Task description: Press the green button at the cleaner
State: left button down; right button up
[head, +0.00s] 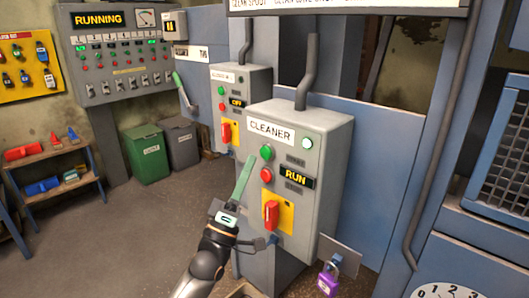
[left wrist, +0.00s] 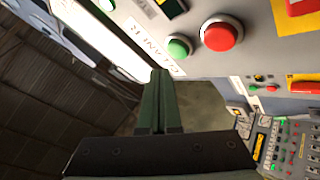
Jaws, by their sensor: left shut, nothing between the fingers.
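The grey cleaner box (head: 285,125) carries a "CLEANER" label, a green button (head: 266,152) and a red button (head: 266,174) below it. My left gripper (head: 247,164) is shut and empty, its green fingers pointing up just left of the green button. In the left wrist view the fingertips (left wrist: 160,76) are close to the green button (left wrist: 180,47), with a small gap appearing between them; contact cannot be made out. The red button (left wrist: 221,34) lies just beyond it. The box's display (head: 297,178) reads "RUN", and a pale green lamp (head: 307,143) is lit. My right gripper is out of view.
A red switch on a yellow plate (head: 278,212) is low on the cleaner box. A purple padlock (head: 328,280) hangs at lower right. A similar grey box (head: 238,85) stands behind. A "RUNNING" panel (head: 115,45), green bin (head: 148,155) and shelf (head: 55,185) are at left.

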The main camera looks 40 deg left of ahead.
pick_arm(q)
jog(key=s, duration=0.3)
jog(key=shift+s+a, duration=0.1)
jog(key=shift+s, duration=0.15)
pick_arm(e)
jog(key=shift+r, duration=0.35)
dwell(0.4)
